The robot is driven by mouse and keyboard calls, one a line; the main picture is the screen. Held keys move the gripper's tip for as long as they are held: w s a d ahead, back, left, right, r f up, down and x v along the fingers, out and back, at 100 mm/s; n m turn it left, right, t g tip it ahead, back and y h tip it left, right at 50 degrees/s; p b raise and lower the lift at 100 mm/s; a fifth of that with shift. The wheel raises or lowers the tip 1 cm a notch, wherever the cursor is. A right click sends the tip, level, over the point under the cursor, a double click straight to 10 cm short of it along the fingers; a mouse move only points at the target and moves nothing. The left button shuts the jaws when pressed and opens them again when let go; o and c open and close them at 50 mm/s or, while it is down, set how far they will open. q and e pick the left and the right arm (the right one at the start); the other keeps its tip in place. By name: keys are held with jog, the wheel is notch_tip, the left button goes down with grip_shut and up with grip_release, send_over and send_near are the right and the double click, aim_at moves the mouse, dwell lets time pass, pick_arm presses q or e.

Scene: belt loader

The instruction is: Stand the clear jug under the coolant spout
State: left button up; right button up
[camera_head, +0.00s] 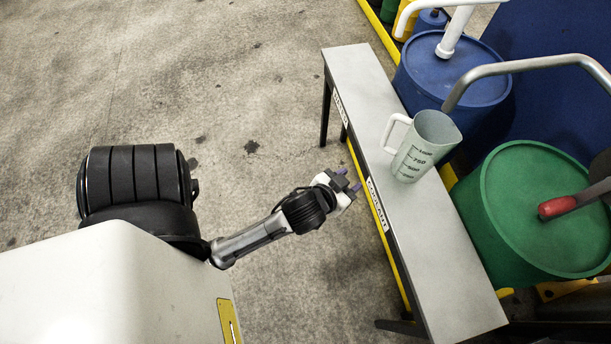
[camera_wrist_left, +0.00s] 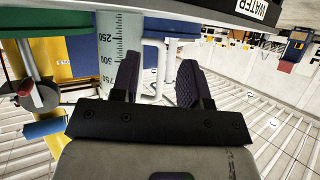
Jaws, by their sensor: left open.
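The clear jug (camera_head: 424,148), pale with dark volume marks, stands upright on the narrow grey bench (camera_head: 450,265), its white handle toward the left. It also shows in the left wrist view (camera_wrist_left: 118,45). The grey curved spout (camera_head: 500,69) reaches in from the right by the green drum; its tip shows just above the jug's rim, and I cannot tell whether it is directly over the opening. A COOLANT label (camera_head: 377,204) is on the bench's front edge. My left gripper (camera_head: 349,182) is open and empty, left of the bench edge and apart from the jug.
A green drum (camera_head: 540,205) with a red-handled lever (camera_head: 570,203) and a blue drum (camera_head: 455,75) with a white spout (camera_head: 456,30) stand behind the bench. A WATER label (camera_head: 340,108) marks the bench's far part. The concrete floor (camera_head: 270,90) left of it is clear.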

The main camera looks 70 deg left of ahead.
pick_arm(q)
jog(key=s+d+f+m+g+h, duration=0.2)
jog(key=s+d+f+m+g, duration=0.1)
jog(key=s, duration=0.4)
jog(key=s+d+f+m+g+h, duration=0.3)
jog(key=s+d+f+g, duration=0.2)
jog(key=s, duration=0.2)
jog(key=shift+s+f, duration=0.2)
jog(key=shift+s, duration=0.15)
